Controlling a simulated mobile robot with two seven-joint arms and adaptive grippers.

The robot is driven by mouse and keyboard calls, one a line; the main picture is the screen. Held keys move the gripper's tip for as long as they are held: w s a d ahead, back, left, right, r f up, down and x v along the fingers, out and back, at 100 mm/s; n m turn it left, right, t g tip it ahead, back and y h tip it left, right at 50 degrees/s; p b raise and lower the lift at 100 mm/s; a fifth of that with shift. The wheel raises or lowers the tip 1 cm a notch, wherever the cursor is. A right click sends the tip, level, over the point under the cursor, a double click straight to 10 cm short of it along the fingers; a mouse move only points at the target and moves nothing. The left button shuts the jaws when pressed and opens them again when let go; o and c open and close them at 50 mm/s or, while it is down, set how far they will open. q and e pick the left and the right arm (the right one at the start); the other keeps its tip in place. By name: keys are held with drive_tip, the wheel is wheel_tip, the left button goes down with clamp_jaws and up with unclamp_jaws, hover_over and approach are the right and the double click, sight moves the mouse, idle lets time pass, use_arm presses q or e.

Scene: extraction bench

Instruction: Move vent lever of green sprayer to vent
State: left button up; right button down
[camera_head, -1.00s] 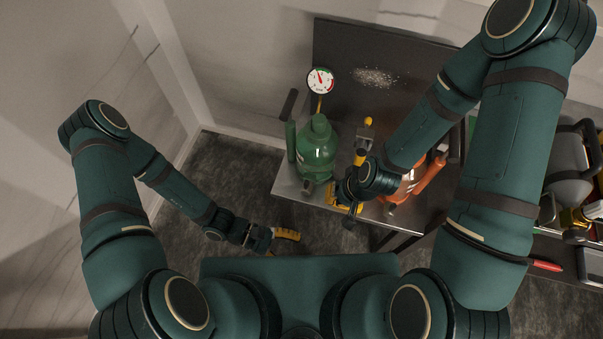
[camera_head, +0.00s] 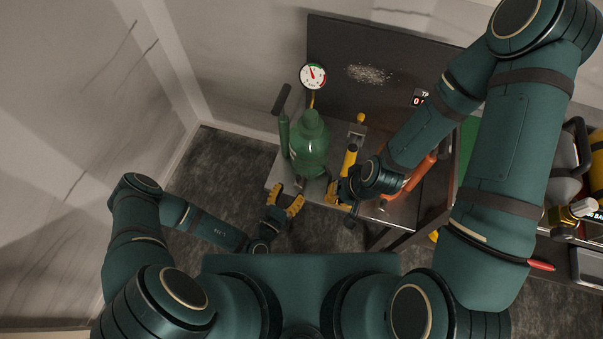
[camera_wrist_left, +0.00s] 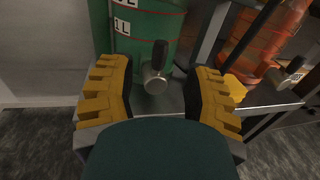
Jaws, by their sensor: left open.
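The green sprayer (camera_head: 309,148) stands upright near the left front corner of the bench. In the left wrist view its green tank (camera_wrist_left: 145,30) carries a metal valve with a black lever (camera_wrist_left: 160,53), which points up; I take this to be the vent lever. My left gripper (camera_head: 286,197) is open in front of the tank. In the left wrist view its two yellow fingers lie left and right of the lever, apart from it, with nothing held. My right gripper (camera_head: 343,185) is right of the green sprayer; its jaws are not clear.
A round gauge (camera_head: 312,76) stands behind the green sprayer. An orange sprayer (camera_head: 413,180) stands to the right, partly behind my right arm. A dark panel (camera_head: 335,60) backs the bench (camera_head: 277,178). Several other items crowd the far right. Open floor lies left of the bench.

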sight(297, 182)
use_arm(q)
drive_tip(key=b+x, duration=0.1)
drive_tip(key=x, duration=0.6)
drive_tip(key=shift+w+d, duration=0.25)
drive_tip(key=shift+w, duration=0.1)
clamp_jaws()
drive_tip(key=shift+f, duration=0.1)
